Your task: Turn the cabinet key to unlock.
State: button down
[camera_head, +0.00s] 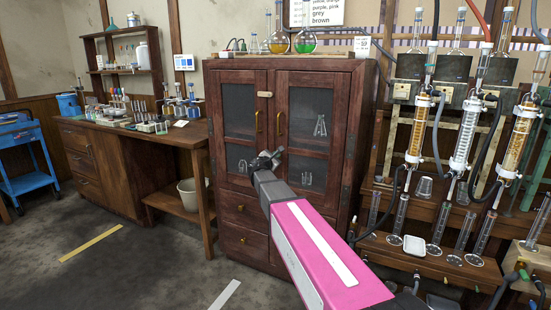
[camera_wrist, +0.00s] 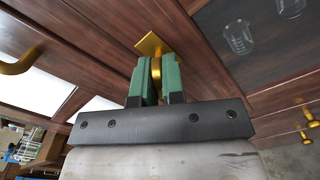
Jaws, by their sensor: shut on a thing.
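The dark red-brown wooden cabinet (camera_head: 364,140) stands in the middle of the head view, its two glazed doors closed. My gripper (camera_head: 268,158) reaches the cabinet's front near the middle, below the door handles. In the wrist view the green fingers of my gripper (camera_wrist: 156,78) are shut on the brass key (camera_wrist: 156,68). Just beyond the key a square brass plate (camera_wrist: 152,44) sits on the wood. Most of the key is hidden between the fingers, and my gripper hides it in the head view.
Coloured flasks (camera_head: 305,41) stand on top of the cabinet. Glass columns (camera_head: 462,130) and cylinders crowd the right. A wooden bench (camera_head: 95,150) stands left; floor before it is clear.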

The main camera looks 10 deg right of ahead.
jog(key=n, duration=0.6)
jog(key=shift+n, duration=0.3)
dwell(0.4)
jog(key=c, duration=1.2)
grip_release()
jog(key=v, duration=1)
jog(key=shift+s+a, duration=0.25)
jog(key=shift+s, duration=0.05)
